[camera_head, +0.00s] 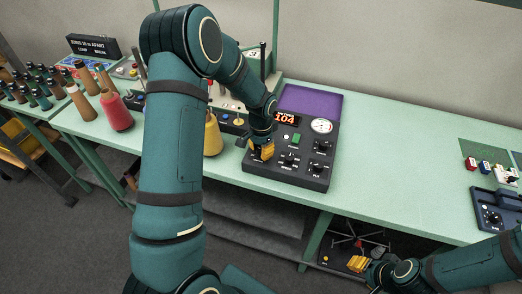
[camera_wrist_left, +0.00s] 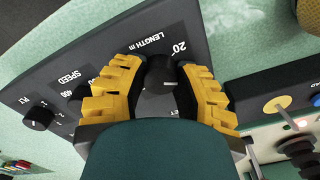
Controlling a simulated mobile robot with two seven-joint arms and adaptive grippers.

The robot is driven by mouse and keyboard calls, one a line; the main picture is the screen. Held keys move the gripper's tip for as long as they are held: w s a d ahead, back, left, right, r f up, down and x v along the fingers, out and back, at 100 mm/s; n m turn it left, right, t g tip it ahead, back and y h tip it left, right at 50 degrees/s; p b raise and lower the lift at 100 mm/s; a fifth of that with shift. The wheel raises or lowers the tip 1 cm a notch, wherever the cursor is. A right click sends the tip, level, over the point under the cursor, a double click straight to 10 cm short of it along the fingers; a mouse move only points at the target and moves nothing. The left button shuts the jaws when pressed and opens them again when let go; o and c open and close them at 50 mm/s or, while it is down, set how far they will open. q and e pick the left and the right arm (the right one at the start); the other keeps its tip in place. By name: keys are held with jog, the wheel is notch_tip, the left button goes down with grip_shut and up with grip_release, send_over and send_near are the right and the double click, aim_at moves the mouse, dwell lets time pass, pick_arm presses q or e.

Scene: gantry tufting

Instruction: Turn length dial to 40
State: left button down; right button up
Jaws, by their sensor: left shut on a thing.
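The dark control panel (camera_head: 262,174) sits on the green bench. Its length dial (camera_wrist_left: 160,72) is a black knob under the white "LENGTH m" lettering, with "20" printed beside it. My left gripper (camera_head: 262,151) has its yellow fingers on both sides of this dial; in the left wrist view the gripper (camera_wrist_left: 160,88) is shut on it. A white mark shows on the knob; the rest of the scale is hidden by the fingers and wrist. In the head view the gripper covers the dial. My right gripper (camera_head: 358,264) is low at the bottom right, away from the panel; its opening is unclear.
The panel also has a red display (camera_head: 285,118) reading 104, a green button (camera_head: 296,138), a round gauge (camera_head: 321,126) and other knobs, including a ply knob (camera_wrist_left: 38,118). Thread cones, such as a red one (camera_head: 116,112), stand left.

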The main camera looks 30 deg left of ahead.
pick_arm(q)
jog(key=shift+m, duration=0.5)
jog(key=c, duration=0.6)
grip_release()
notch_tip(320, 180, up, 12)
dwell(0.6)
